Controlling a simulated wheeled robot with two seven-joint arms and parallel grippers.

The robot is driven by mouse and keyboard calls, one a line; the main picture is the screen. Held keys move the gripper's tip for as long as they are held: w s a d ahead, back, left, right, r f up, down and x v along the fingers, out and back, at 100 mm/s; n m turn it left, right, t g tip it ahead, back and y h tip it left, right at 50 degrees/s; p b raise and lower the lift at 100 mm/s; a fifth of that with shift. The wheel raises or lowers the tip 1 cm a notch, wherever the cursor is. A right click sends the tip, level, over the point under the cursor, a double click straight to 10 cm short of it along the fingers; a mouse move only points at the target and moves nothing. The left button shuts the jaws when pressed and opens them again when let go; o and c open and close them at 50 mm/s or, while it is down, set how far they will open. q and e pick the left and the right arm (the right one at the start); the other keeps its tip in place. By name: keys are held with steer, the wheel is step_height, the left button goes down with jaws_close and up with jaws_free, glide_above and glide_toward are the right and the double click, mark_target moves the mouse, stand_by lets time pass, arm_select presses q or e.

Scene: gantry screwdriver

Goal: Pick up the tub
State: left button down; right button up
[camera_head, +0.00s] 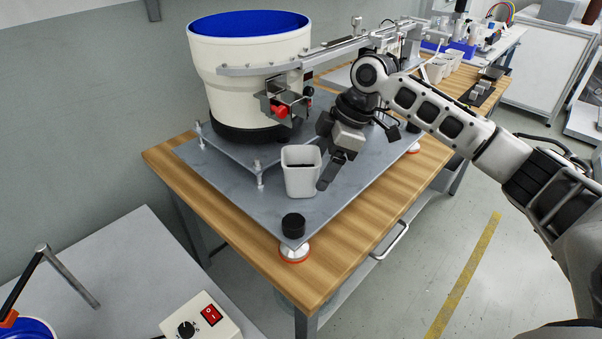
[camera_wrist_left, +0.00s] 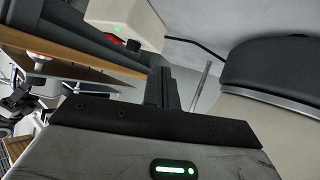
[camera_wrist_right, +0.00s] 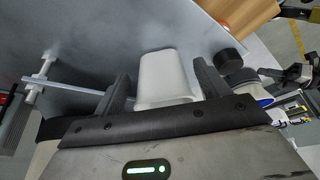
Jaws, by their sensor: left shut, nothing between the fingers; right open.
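My right gripper (camera_head: 329,158) is open just to the right of the tub and low over the plate. In the right wrist view the tub (camera_wrist_right: 164,78) shows in the gap between the two spread fingers (camera_wrist_right: 165,88); nothing shows them gripping it. My left gripper (camera_wrist_left: 163,88) shows only in the left wrist view, with its fingers together and empty, away from the tub.
The white bowl feeder (camera_head: 250,70) with a blue inside stands behind the tub. A black round knob (camera_head: 293,225) sits at the front plate corner. A control box (camera_head: 202,318) is at lower left. The plate's front is largely clear.

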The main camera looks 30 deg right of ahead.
mark_target(298, 168)
steer(key=a, duration=0.1)
steer(key=w+a, duration=0.2)
steer(key=a, duration=0.1)
steer(key=shift+a+f, duration=0.2)
steer(key=shift+f, duration=0.05)
steer(key=shift+w+f, duration=0.1)
steer(key=shift+f, duration=0.25)
steer(key=shift+c, duration=0.3)
steer(key=shift+r, duration=0.15)
steer(key=c, duration=1.1)
